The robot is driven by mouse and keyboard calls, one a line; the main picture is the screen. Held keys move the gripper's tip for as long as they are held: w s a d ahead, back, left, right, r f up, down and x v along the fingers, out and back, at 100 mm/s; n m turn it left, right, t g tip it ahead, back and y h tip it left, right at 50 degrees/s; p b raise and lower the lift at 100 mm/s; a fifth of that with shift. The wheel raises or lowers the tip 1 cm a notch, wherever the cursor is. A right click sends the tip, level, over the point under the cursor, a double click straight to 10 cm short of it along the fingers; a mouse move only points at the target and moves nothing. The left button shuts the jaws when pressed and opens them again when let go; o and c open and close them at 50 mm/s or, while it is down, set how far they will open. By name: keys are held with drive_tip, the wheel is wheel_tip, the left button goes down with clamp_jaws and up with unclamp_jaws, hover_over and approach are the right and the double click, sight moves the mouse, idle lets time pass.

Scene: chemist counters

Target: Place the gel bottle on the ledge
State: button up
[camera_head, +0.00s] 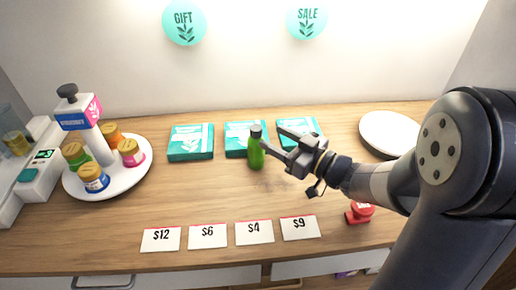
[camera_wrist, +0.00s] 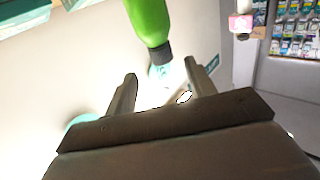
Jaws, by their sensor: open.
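The green gel bottle (camera_head: 256,154) with a dark cap stands upright on the wooden counter, in front of the middle teal box. My gripper (camera_head: 273,140) is open just to the right of the bottle, close to its upper part. One finger overlaps the bottle's edge in the head view; I cannot tell whether it touches. In the wrist view the bottle (camera_wrist: 149,18) appears cap-down, just beyond my open gripper (camera_wrist: 160,70), with nothing between the fingers. I cannot make out which surface is the ledge.
Three teal boxes (camera_head: 191,142) lie along the counter's back. A white round stand (camera_head: 140,173) with several jars is at left, a white plate (camera_head: 390,133) at right. Price cards (camera_head: 208,236) line the front, near a red object (camera_head: 360,213). The counter's middle (camera_head: 200,190) is clear.

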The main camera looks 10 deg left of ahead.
sight(261, 132)
drive_tip(key=shift+x, duration=3.4)
drive_tip(key=shift+s+f, duration=0.1)
drive_tip(key=shift+c, duration=0.2)
clamp_jaws()
